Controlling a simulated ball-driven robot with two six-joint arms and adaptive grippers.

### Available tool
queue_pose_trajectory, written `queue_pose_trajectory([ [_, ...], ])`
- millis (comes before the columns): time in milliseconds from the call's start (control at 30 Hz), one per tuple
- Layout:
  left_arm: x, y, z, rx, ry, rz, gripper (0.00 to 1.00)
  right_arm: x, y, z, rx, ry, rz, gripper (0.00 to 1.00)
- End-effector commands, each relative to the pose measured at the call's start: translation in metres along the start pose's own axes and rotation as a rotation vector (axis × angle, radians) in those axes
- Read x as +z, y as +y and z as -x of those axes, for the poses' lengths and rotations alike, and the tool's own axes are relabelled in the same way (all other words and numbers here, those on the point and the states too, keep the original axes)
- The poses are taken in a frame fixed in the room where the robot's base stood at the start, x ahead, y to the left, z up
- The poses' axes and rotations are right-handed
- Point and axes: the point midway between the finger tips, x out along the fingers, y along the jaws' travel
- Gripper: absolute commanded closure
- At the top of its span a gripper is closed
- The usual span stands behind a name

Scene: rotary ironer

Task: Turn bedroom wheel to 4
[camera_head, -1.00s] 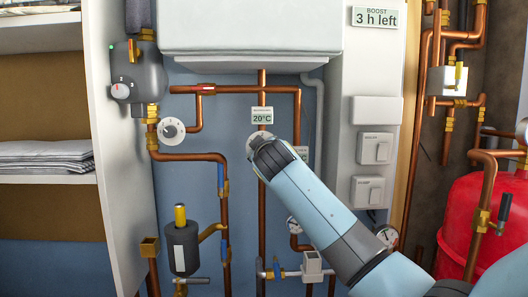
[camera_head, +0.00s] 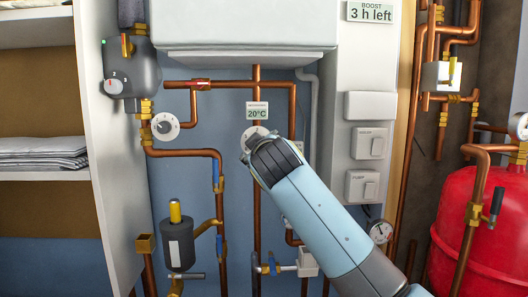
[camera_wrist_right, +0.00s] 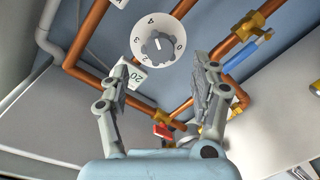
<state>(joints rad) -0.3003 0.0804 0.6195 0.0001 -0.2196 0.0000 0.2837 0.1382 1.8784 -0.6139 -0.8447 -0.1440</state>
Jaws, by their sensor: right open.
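A round white wheel with a grey knob (camera_wrist_right: 158,45) faces my right gripper in the right wrist view. Its rim carries numbers, among them a 0 and a 4; a pale line marks the knob. In the head view this wheel (camera_head: 254,134) sits under a 20°C label (camera_head: 257,111), partly hidden behind my right gripper (camera_head: 257,146). The small writing on the label is too fine to read. My right gripper (camera_wrist_right: 163,75) is open, its two fingers apart on either side below the wheel, apparently not touching it. My left gripper is not in view.
A second white wheel (camera_head: 165,126) is on the pipes at the left. Copper pipes (camera_head: 185,153) run around both wheels. A grey pump unit (camera_head: 128,75) is at the upper left, a white switch panel (camera_head: 371,143) at the right, and a red tank (camera_head: 470,225) far right.

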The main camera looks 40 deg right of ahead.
Motion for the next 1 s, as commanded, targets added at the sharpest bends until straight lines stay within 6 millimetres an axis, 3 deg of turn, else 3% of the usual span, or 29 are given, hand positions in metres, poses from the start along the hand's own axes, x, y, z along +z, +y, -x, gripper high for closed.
queue_pose_trajectory([
  [100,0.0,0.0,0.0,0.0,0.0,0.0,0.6,0.001,-0.001,0.026,-0.001,-0.001,-0.002,0.36],
  [300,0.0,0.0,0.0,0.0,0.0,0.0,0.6,0.001,-0.001,0.051,-0.001,-0.002,-0.001,0.36],
  [1000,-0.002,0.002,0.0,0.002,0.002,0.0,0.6,0.0,0.0,0.056,0.0,-0.001,0.0,0.36],
])
